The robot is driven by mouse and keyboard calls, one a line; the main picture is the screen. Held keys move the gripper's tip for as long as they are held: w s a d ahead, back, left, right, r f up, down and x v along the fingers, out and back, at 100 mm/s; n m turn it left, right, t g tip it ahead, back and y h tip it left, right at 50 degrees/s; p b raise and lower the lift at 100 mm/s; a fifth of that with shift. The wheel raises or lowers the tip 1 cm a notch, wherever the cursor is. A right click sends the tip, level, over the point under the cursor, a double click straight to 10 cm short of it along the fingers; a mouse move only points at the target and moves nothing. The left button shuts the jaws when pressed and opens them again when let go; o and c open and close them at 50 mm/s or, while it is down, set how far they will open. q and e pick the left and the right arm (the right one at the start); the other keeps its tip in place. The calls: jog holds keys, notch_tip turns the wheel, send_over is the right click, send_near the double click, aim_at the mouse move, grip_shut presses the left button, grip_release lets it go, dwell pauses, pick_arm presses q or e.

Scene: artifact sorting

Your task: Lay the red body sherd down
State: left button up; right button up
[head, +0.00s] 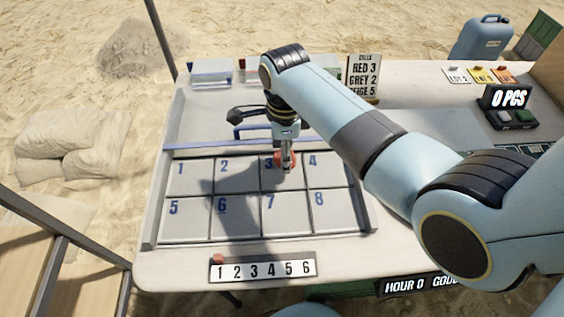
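The red body sherd (279,160) shows as small red-orange patches on both sides of my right gripper's fingertips. My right gripper (287,163) points down over cell 3 of the numbered tray (190,228) and looks shut on the sherd. The fingers hide most of the sherd, and I cannot tell whether it touches the cell floor. The sign (364,72) at the back reads RED 3, GREY 2 and a partly covered line ending in 5. My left gripper is not in view.
The tray's other cells look empty; my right arm's shadow crosses cells 2 and 6. A strip numbered 1 to 6 (262,269) lies in front, with a small red piece (218,259) above its 1. A counter (508,98) reading 0 PCS and cards (482,75) stand right.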

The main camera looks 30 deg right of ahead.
jog(key=shift+a+f, duration=0.2)
jog(key=shift+f, duration=0.05)
notch_tip(320, 180, down, 4)
jog(key=shift+r+b, duration=0.1)
jog(key=shift+b, duration=0.25)
jog(key=o, duration=0.8)
notch_tip(320, 180, up, 12)
jog(key=shift+p, duration=1)
jog(key=shift+r, duration=0.1)
